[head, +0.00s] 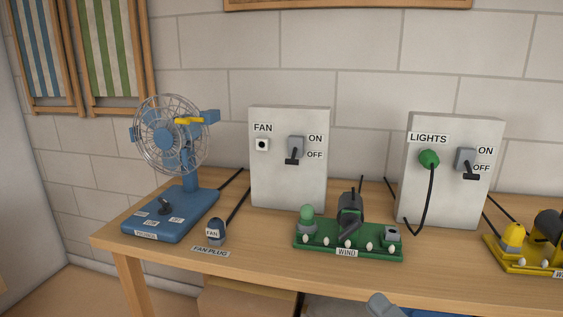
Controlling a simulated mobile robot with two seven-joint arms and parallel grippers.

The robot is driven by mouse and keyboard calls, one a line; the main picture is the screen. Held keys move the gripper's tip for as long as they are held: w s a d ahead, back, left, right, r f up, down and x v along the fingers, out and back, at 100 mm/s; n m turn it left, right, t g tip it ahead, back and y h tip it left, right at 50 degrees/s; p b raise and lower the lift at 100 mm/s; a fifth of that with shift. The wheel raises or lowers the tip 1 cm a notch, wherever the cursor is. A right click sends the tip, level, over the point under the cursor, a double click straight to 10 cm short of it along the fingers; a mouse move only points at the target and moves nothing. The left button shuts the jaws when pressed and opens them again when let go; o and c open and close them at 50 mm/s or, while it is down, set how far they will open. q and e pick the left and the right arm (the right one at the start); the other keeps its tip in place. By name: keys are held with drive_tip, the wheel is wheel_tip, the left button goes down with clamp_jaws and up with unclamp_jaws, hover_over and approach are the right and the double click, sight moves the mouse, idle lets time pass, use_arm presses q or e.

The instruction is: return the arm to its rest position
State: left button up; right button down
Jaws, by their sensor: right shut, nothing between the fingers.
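My right gripper (380,304) shows only as a small grey end at the bottom edge, with a bit of blue beside it. It is shut and empty, in front of the table and apart from everything on it. Its fingers are mostly cut off by the frame. My left gripper is out of view.
A wooden table (270,262) holds a blue fan (172,213), a loose fan plug (216,231), a green WIND board (325,240) and a yellow board (500,252). Behind stand a FAN panel (290,190) and a LIGHTS panel (450,205) with a green plug (429,158) in it.

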drive_tip(key=s+d+f+m+h, duration=0.25)
drive_tip(key=f+m+h, duration=0.45)
drive_tip(key=f+m, duration=0.55)
drive_tip(key=s+d+f+m+g+h+p, duration=0.1)
drive_tip(key=s+f+m+g+h, duration=0.2)
drive_tip(key=s+f+m+g, duration=0.65)
use_arm(q)
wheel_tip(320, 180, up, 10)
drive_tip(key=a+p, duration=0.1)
drive_tip(key=p, duration=1)
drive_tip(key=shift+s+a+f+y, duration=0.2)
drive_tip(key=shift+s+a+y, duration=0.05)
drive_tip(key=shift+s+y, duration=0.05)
use_arm(e)
drive_tip(key=r, duration=0.1)
drive_tip(key=d+r+m+t, duration=0.1)
drive_tip(key=s+r+t, duration=0.1)
drive_tip(key=r, duration=0.1)
drive_tip(key=shift+s+d+m+t, duration=0.1)
drive_tip(key=shift+d+m+t, duration=0.2)
drive_tip(key=shift+m, duration=0.1)
